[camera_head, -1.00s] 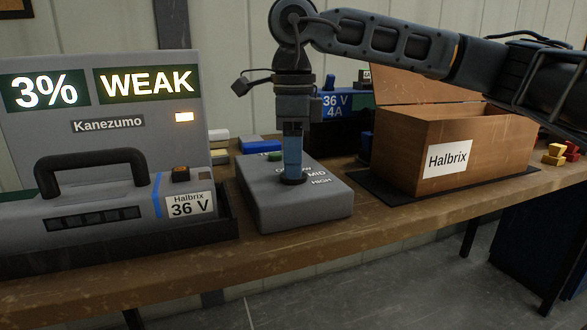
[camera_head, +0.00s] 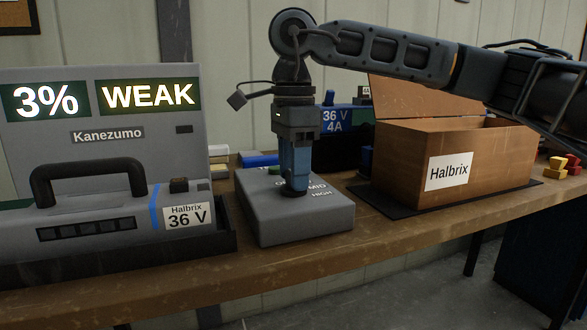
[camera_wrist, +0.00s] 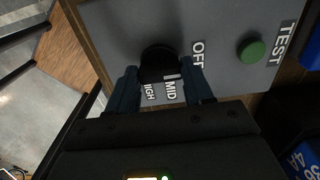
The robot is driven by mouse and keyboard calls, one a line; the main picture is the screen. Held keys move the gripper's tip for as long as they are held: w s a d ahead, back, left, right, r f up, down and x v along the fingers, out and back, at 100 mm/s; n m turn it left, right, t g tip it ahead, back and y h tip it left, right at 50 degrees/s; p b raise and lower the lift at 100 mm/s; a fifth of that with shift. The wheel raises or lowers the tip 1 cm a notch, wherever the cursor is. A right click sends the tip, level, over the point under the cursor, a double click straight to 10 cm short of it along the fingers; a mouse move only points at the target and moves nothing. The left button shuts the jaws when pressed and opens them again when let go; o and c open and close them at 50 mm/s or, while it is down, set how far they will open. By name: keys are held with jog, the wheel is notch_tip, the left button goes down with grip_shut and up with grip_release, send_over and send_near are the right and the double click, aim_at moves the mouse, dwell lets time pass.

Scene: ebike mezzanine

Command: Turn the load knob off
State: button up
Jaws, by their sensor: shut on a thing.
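The load knob (camera_wrist: 158,62) is a round black knob on a grey control box (camera_head: 300,222). In the wrist view a pale mark shows at its edge on the MID side; I cannot tell its exact setting. OFF, MID and HIGH labels show around it, and a finger may hide another label. My gripper (camera_head: 296,190) points straight down over the box, its blue fingers shut on the knob, one on each side. In the head view the fingers mostly hide the knob. A green TEST button (camera_wrist: 252,51) sits beyond the OFF label.
A grey Kanezumo tester (camera_head: 108,150) reads 3% WEAK at the left, with a Halbrix 36 V battery (camera_head: 90,225) in front. An open Halbrix carton (camera_head: 400,155) stands right of the box. A blue 36 V 4A unit (camera_head: 337,118) is behind my gripper.

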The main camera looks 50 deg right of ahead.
jog(key=o, duration=1)
jog(key=shift+o, duration=0.2)
jog(key=shift+r+p, duration=0.65)
jog(key=shift+r, duration=3.3)
